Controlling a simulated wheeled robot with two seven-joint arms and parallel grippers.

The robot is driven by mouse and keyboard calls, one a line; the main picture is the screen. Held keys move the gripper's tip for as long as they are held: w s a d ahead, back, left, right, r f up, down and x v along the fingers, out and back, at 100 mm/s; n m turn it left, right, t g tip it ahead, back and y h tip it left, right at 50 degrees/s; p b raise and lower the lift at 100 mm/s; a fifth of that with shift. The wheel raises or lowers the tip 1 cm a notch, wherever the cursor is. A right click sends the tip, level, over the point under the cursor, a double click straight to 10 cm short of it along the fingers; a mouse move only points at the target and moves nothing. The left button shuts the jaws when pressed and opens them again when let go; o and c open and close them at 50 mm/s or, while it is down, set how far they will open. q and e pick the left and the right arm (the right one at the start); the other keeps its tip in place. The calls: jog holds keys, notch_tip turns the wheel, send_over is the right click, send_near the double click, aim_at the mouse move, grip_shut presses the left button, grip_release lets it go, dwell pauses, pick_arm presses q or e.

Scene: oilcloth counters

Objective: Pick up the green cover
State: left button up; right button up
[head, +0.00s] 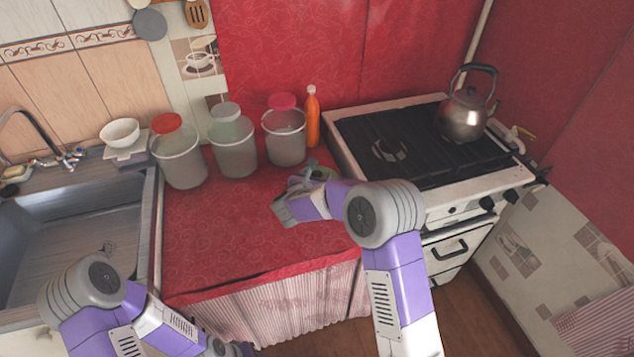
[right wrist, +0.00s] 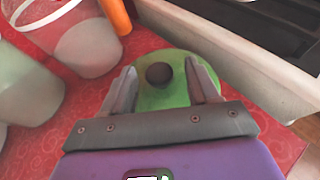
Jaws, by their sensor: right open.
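The green cover (right wrist: 165,72) is a round green lid with a dark round knob on top. In the right wrist view it lies on the red oilcloth, close to the stove's side. My right gripper (right wrist: 160,90) is open, with a finger on each side of the knob and over the cover. The fingers look apart from the knob. In the head view the cover (head: 322,173) is mostly hidden behind my right gripper (head: 298,192). My left arm is at the lower left of the head view; its fingers are not clearly visible.
Several large containers stand at the back of the red counter (head: 215,235), including a red-lidded one (head: 180,158). An orange bottle (head: 312,120) stands beside them. The stove (head: 345,145) with a kettle (head: 465,115) borders the right. A sink (head: 75,235) is left. The counter's front is clear.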

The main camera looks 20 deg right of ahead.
jog(key=shift+x, duration=0.95)
jog(key=shift+c, duration=0.2)
grip_shut()
jog(key=shift+r, duration=0.1)
